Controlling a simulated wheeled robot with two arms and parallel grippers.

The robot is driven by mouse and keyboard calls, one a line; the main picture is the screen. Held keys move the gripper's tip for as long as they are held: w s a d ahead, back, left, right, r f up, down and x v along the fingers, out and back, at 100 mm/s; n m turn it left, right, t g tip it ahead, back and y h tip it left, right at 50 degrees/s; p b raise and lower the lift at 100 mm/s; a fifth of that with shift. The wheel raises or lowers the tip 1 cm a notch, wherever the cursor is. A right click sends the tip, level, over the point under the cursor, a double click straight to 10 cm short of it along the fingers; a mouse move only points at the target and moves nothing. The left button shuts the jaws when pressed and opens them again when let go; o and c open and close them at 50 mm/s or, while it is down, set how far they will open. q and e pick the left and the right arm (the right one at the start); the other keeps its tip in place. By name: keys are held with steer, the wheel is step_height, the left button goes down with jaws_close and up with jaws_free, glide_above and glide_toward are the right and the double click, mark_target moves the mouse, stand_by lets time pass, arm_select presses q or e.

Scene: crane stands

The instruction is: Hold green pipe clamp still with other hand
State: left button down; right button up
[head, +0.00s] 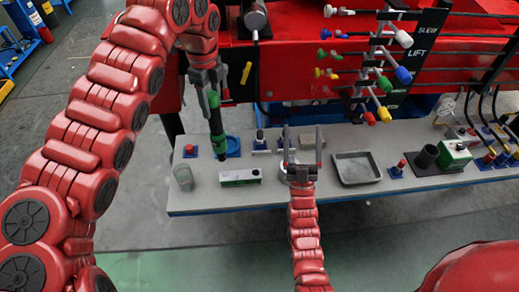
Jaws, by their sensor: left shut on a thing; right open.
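My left gripper (209,84) is shut on the upper end of a long dark tool with green parts (217,141). The tool hangs nearly upright, and its lower end is at or just above the grey bench (300,190); I cannot tell if it touches. I cannot tell for sure which green part is the pipe clamp. My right gripper (302,142) is open and empty, fingers pointing up and away over the middle of the bench. It is to the right of the tool and apart from it.
A green-and-white block (240,176), a clear cup (183,177) and a grey tray (356,168) are on the bench. A black cup (426,158) and a green box (455,155) stand at right. Coloured levers (403,75) stick out from the red crane behind.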

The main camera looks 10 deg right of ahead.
mark_target(241, 178)
steer(key=w+a+f+n+g, duration=0.1)
steer(key=w+f+g, duration=0.2)
steer(key=w, duration=0.5)
steer(key=w+f+n+g, duration=0.1)
steer(key=w+f+g, duration=0.2)
steer(key=w, duration=0.5)
steer(key=w+a+f+n+g+y, duration=0.1)
steer(key=a+f+n+g, duration=0.1)
steer(key=f+g, duration=0.1)
steer(key=w+a+f+n+g+y, duration=0.1)
steer(key=w+a+f+n+g, duration=0.1)
steer(key=a+f+n+g, duration=0.1)
steer(key=w+a+f+n+g+y, duration=0.1)
steer(key=w+a+f+n+g, duration=0.1)
steer(key=a+f+g, duration=0.1)
steer(key=shift+w+f+g, duration=0.15)
steer(key=shift+f+g, duration=0.55)
steer(key=shift+g, duration=0.6)
steer(key=s+a+r+n+g+h, duration=0.1)
steer(key=s+r+n+g+h, duration=0.1)
steer(key=s+n+g, duration=1)
steer(key=s+f+m, duration=0.1)
steer(key=f, duration=0.3)
steer(key=f+m+t, duration=0.1)
steer(key=f+m, duration=0.1)
steer(key=f, duration=0.1)
steer(key=s+f+m+t, duration=0.1)
steer(key=f, duration=0.3)
steer(key=shift+s+f+m, duration=0.3)
steer(key=shift+s+f, duration=0.05)
